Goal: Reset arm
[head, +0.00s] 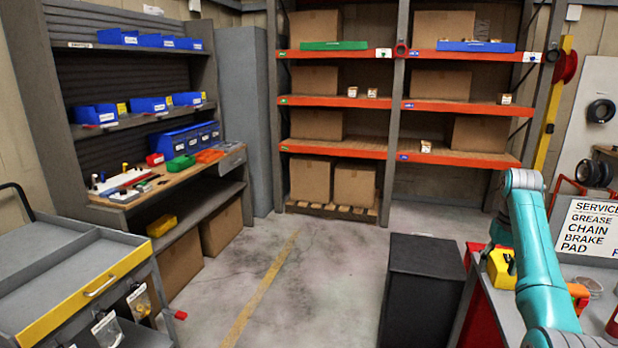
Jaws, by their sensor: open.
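My teal arm (540,262) rises from the bottom right corner of the head view and bends over at its elbow near the right upright of the rack. Part of a further link shows to the left of the elbow, angled downward behind the upper link. My gripper's fingers cannot be made out, and nothing held can be seen.
A red-sided workbench with a yellow item (501,268) is beside and below my arm. A service sign (590,229) stands right of it. A dark grey cabinet (424,290) stands left of the bench. Open floor (300,268) lies mid-view; a grey cart (70,270) is left.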

